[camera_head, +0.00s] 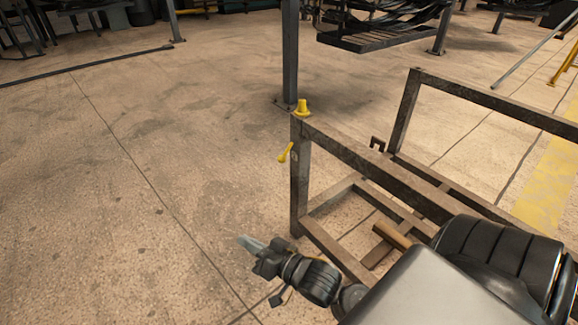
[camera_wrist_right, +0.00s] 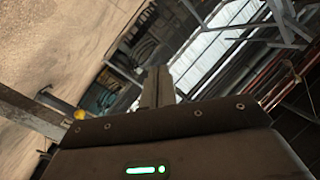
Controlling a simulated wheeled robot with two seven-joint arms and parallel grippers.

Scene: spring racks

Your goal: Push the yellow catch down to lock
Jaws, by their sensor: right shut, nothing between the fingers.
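A small yellow catch (camera_head: 286,152) sticks out to the left from the corner post of a rusty metal rack (camera_head: 345,147); it slants, with its rounded end lower. A yellow knob-like piece (camera_head: 302,107) stands on top of the same corner. My right gripper (camera_head: 249,243) is shut and empty, left of the post and below the catch, clear of both. In the right wrist view the shut fingers (camera_wrist_right: 156,88) point away from the camera, and a yellow part (camera_wrist_right: 79,115) shows at left by a beam; I cannot tell which part it is. My left gripper is out of view.
A grey upright post (camera_head: 290,55) stands behind the rack corner. Dark racks with springs (camera_head: 375,35) stand farther back. The concrete floor left of the rack is clear.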

